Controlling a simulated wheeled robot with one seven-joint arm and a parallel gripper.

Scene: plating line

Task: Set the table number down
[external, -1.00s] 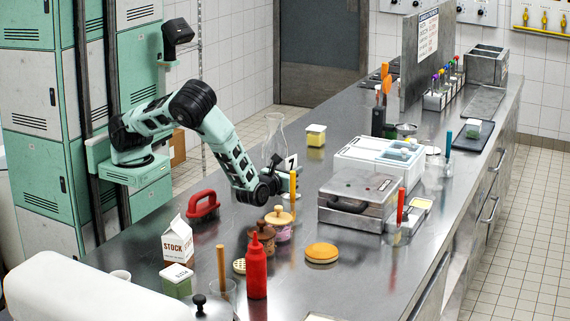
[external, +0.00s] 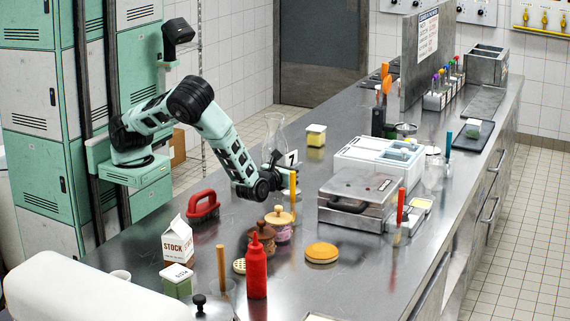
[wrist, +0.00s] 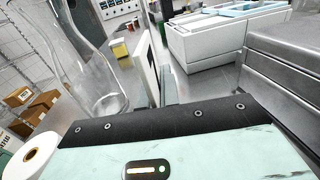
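The table number (external: 292,158) is a small white card with a dark 7. It stands upright at my gripper (external: 274,178), beyond the yellow-handled tool in the external view. In the wrist view the table number (wrist: 149,68) shows nearly edge-on, just beyond the dark edge of my gripper body. My gripper appears shut on it, since the card has moved together with the arm. Whether the card's foot touches the steel counter (external: 350,275) cannot be told.
A clear glass carafe (external: 273,134) stands close behind the card; the carafe (wrist: 88,75) is at left in the wrist view. A white bin unit (external: 350,158) and a steel press (external: 345,205) are to the right. Lidded pots (external: 278,222) stand in front.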

